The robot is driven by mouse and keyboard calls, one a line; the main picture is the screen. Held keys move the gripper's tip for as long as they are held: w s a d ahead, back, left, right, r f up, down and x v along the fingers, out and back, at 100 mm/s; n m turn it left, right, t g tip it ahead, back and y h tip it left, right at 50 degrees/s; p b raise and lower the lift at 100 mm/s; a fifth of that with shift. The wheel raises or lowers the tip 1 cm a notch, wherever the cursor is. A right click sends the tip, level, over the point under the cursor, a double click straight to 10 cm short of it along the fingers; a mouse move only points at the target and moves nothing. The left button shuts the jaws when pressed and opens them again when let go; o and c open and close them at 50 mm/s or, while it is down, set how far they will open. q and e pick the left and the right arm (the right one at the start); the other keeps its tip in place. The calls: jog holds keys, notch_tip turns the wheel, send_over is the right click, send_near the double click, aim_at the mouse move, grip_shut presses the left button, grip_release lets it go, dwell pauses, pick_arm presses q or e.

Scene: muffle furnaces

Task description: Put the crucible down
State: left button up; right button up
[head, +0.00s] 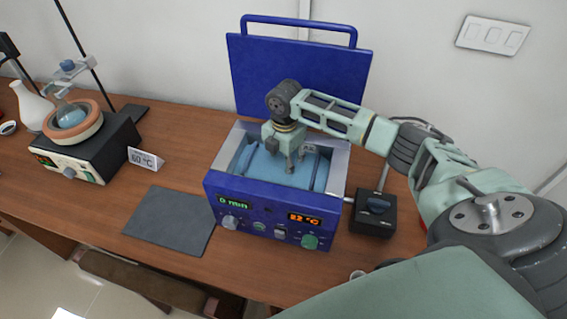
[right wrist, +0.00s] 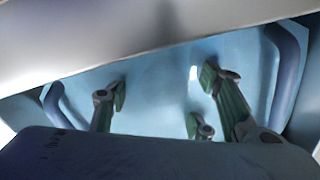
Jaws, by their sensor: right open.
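The muffle furnace (head: 262,212) is a blue box with its chamber open at the top and its blue lid (head: 300,80) raised behind. My right gripper (head: 284,162) reaches down from above into the light blue chamber. In the right wrist view my right gripper (right wrist: 165,95) has its fingers spread apart, with the pale blue chamber wall (right wrist: 155,80) behind them. No crucible can be made out in either view; the gripper and a dark shape low in the wrist view hide part of the chamber. My left gripper is not in view.
A dark grey mat (head: 168,222) lies left of the furnace, bare. A 60 °C sign (head: 145,160) and a heater with a round flask (head: 72,115) stand farther left.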

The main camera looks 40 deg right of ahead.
jog(key=shift+r, duration=0.1)
notch_tip(320, 180, up, 12)
jog(key=b, duration=0.2)
dwell(0.6)
